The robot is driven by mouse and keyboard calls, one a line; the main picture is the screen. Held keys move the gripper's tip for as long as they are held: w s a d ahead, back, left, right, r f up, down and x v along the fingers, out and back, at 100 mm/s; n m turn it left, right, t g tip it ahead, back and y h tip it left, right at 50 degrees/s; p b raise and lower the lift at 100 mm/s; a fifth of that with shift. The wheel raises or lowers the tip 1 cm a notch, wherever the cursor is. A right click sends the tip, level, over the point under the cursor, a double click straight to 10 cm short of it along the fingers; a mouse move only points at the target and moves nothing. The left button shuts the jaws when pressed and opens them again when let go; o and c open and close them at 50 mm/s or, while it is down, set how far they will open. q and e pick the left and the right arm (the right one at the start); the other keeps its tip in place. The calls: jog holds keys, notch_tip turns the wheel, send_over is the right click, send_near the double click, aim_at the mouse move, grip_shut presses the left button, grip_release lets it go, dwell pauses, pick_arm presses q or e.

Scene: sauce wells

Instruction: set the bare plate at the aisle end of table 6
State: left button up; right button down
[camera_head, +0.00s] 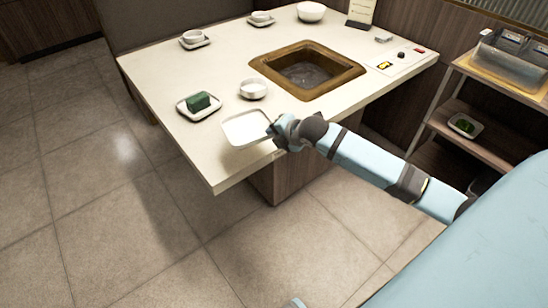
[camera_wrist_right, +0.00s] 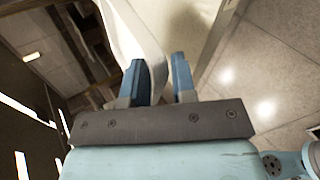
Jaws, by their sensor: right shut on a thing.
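A white square plate (camera_head: 245,128), bare, is over the near end of the pale table (camera_head: 222,170); I cannot tell whether it touches the top. My right gripper (camera_head: 275,131) is shut on the plate's right edge. In the right wrist view the white plate (camera_wrist_right: 134,40) sits between the blue fingers of the right gripper (camera_wrist_right: 158,82). My left gripper does not show.
A brown-framed well (camera_head: 307,69) is sunk in the table. Cups on saucers stand farther back. A shelf cart (camera_head: 470,118) stands at right.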

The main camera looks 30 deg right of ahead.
notch_tip(320, 180, down, 9)
jog(key=shift+f+b, duration=0.2)
jog(key=shift+b, duration=0.35)
jog(key=c, duration=0.9)
grip_release()
